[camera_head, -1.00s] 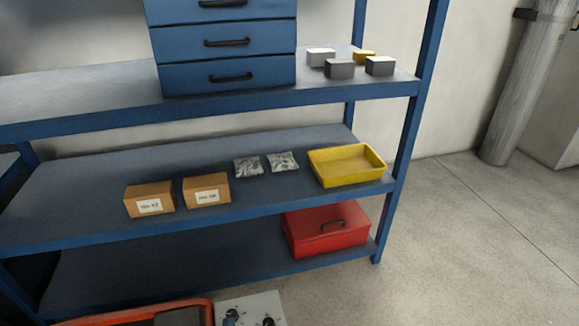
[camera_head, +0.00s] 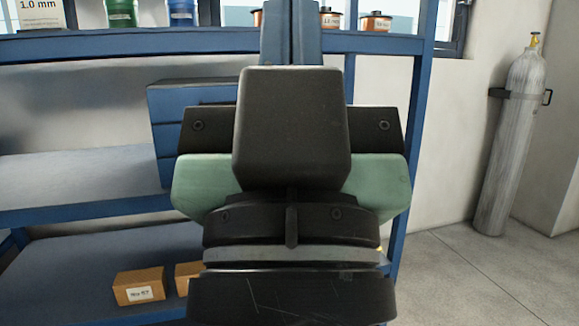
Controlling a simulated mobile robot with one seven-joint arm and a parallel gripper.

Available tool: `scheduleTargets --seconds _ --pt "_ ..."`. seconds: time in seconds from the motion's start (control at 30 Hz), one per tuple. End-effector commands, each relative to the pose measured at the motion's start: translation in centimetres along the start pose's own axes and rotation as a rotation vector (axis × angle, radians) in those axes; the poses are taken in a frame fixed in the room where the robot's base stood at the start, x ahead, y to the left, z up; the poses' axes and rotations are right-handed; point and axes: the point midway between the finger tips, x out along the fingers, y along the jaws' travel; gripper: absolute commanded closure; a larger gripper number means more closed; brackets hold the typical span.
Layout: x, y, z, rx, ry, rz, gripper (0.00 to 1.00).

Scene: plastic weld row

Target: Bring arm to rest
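My gripper (camera_head: 291,130) and wrist fill the middle of the head view, seen from behind close to the camera. The body is black with green side parts and a grey band lower down. It points up and away, in front of the blue shelf rack (camera_head: 412,120). The fingertips cannot be made out clearly, so I cannot tell whether they are apart or together. I see nothing held.
The blue drawer unit (camera_head: 165,135) is partly hidden behind my gripper. Cardboard boxes (camera_head: 139,287) sit on the lower shelf. Spools (camera_head: 375,22) and tubs (camera_head: 121,13) stand on the top shelf. A gas cylinder (camera_head: 508,140) stands at the right wall; the floor before it is clear.

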Motion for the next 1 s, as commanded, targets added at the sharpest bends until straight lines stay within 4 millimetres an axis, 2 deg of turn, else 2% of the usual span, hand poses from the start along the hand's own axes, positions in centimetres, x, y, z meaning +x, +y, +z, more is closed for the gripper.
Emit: scheduleTargets --seconds 0.03,0.6,0.8,1.0 --pt "2.6 0.0 -2.5 0.001 0.001 -0.001 1.0" --pt "15.2 -0.1 -14.1 0.003 -0.004 -0.003 1.0" --pt "17.6 -0.1 -16.4 0.003 -0.005 -0.003 1.0" --pt "18.1 -0.1 -16.8 0.003 -0.005 -0.003 1.0"
